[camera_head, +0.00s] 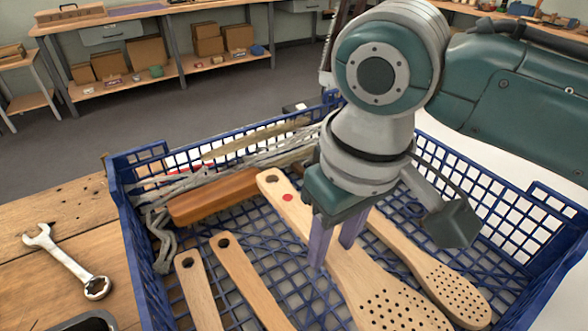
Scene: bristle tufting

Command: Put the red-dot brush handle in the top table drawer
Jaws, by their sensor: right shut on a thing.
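The red-dot brush handle (298,214) is a pale wooden paddle with a red dot near its holed end and rows of small holes at its wide end. It lies in a blue plastic crate (133,243). My right gripper (333,258) reaches down into the crate, its fingers at the handle's middle and shut on it. Part of the handle is hidden by the gripper. My left gripper is not in view. No table drawer is clearly seen close by; a grey drawer (110,33) shows under the far bench.
Other pale handles (197,290), (250,281) and a perforated one (440,277) lie beside it. A brown wooden block (214,196) and grey cord (163,237) are in the crate. A wrench (66,262) lies on the wooden table (84,210) to the left.

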